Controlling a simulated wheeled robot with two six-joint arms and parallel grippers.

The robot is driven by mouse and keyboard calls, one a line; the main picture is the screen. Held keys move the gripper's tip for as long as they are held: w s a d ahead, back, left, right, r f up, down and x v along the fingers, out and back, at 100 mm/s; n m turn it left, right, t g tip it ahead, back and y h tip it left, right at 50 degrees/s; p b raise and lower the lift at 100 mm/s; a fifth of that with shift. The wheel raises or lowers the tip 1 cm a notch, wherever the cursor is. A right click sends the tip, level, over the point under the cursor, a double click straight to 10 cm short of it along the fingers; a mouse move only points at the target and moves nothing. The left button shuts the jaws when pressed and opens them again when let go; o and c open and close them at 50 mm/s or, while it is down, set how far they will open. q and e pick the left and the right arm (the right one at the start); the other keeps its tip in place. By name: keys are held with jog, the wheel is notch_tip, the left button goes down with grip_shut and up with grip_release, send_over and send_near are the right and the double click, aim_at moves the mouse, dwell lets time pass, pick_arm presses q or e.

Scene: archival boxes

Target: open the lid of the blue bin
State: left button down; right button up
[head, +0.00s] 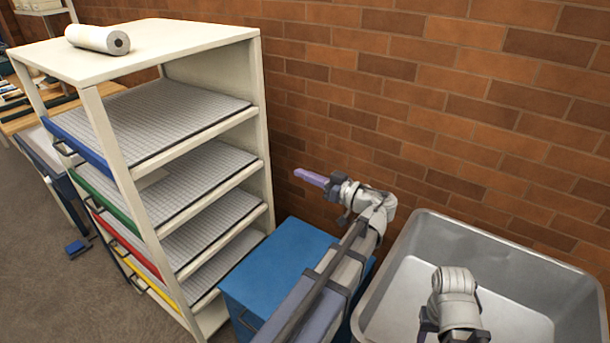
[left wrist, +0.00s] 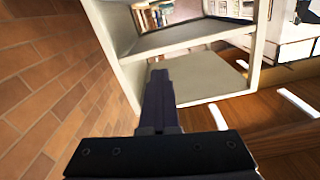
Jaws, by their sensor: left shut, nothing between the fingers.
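The blue bin (head: 277,254) stands against the brick wall at the lower middle of the head view. Its flat blue top looks shut, and a dark handle shows low on its front. My left arm crosses in front of the bin's right part and hides it. My left gripper (head: 312,178) is above and behind the bin, close to the wall, apart from the bin. Its purple fingers are together and empty, pointing left. In the left wrist view the shut fingers (left wrist: 159,95) point toward a pale shelf; the bin does not show there.
A cream shelf unit (head: 175,45) with several colour-edged trays stands left of the bin, with a white roll (head: 97,38) on top. A grey metal tub (head: 400,262) is right of the bin. The brick wall (head: 420,100) closes off the back.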

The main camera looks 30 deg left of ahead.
pick_arm(q)
jog(key=c, duration=1.6)
grip_release()
jog(key=c, duration=0.9)
grip_release()
jog(key=shift+d, duration=0.1)
jog(key=d, duration=0.7)
jog(key=shift+s+d, duration=0.3)
